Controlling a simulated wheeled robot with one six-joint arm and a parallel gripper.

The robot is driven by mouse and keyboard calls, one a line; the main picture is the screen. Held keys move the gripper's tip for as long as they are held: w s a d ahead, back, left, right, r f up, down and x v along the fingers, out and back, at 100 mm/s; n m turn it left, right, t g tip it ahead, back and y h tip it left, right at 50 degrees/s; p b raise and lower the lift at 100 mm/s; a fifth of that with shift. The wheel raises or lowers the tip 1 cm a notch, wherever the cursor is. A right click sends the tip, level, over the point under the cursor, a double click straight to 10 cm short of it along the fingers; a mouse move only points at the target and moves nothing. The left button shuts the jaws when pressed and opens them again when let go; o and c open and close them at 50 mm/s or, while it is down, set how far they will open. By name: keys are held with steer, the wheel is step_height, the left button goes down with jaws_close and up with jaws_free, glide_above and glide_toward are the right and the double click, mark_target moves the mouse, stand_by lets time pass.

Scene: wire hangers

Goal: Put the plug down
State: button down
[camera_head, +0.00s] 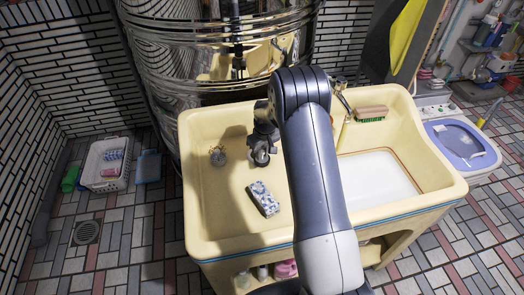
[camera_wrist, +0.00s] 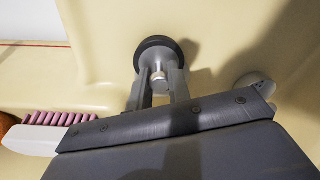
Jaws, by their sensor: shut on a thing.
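The plug (camera_wrist: 154,46) is a dark round disc with a small metal knob in the wrist view. My gripper (camera_wrist: 158,78) is shut on the plug, with one finger on each side of the knob. In the head view my gripper (camera_head: 262,148) is over the left basin of the cream sink (camera_head: 222,212), and the plug shows only as a small grey shape at the fingertips. I cannot tell whether the plug touches the basin floor. A small round metal fitting (camera_head: 217,156) lies on the basin floor to the left of my gripper.
A blue-and-white patterned block (camera_head: 263,198) lies in the basin, nearer the front. A wooden brush (camera_head: 371,113) rests on the sink's back ledge. The right basin (camera_head: 375,178) is white inside. A large shiny metal drum (camera_head: 180,60) stands close behind the sink.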

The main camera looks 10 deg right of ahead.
mark_target(264, 160)
steer(key=shift+f, duration=0.15)
steer(key=c, duration=1.3)
jaws_free()
steer(key=r, duration=0.4)
steer(key=s+r+b, duration=0.1)
steer(key=r, duration=0.7)
steer(key=shift+s+d+r+b, duration=0.15)
steer(key=shift+d+r+b, duration=0.05)
steer(key=shift+d+b, duration=0.1)
